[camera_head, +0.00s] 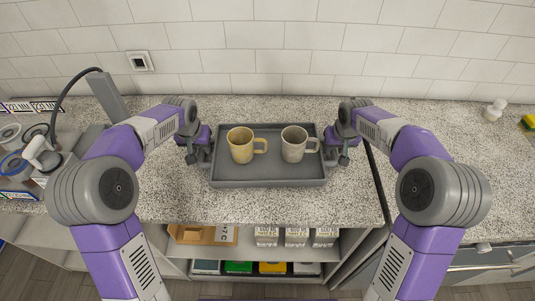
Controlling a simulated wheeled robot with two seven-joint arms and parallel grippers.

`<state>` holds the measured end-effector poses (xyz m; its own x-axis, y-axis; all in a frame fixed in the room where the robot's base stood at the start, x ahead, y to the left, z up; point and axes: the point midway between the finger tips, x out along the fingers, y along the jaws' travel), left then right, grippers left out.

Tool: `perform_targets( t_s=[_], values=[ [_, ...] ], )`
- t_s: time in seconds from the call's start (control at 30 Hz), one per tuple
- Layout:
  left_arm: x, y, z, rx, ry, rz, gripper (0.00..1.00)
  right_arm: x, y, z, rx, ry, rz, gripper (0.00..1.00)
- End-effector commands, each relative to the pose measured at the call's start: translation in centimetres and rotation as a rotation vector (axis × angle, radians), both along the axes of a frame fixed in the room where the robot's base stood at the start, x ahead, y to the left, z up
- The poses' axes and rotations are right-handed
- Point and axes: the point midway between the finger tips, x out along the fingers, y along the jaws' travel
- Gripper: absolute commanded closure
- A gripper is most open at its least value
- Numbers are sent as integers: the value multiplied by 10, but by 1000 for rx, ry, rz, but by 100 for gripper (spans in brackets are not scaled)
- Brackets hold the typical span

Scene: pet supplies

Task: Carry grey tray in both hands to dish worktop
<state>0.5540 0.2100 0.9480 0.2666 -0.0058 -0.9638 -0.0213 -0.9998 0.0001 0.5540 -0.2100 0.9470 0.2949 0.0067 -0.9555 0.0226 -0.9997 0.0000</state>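The grey tray (265,175) is rectangular and low-walled. It appears level over the speckled worktop, close to the tiled wall; I cannot tell whether it rests on the surface or is slightly above it. A yellow mug (240,148) and a beige mug (293,146) stand upright in it, both handles pointing right. My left gripper (203,158) is at the tray's left rim. My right gripper (334,156) is at its right rim. The fingertips are small and dark against the tray, so I cannot tell whether they are closed on the rims.
Speckled worktop (270,205) is clear in front of the tray. Dishes and jars (35,155) crowd the far left near a grey post with a black hose. A white bottle (494,110) and a yellow-green sponge (529,122) are at the right. Shelves with boxes (296,237) lie below.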

Motion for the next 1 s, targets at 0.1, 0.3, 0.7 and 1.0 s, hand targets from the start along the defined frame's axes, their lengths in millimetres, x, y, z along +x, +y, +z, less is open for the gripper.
perform_targets(
  t_s=[0.1,0.3,0.7,1.0],
  values=[
    [2,0,-9,1,1,0,63,3,0,-9,0,0,0,64],
    [3,0,-12,1,-1,1,63,4,0,-12,0,0,0,64],
    [3,0,-11,1,-1,1,100,3,0,-11,0,-1,0,100],
    [4,0,-10,1,-4,-1,100,4,0,-10,0,-4,0,100]
  ],
)
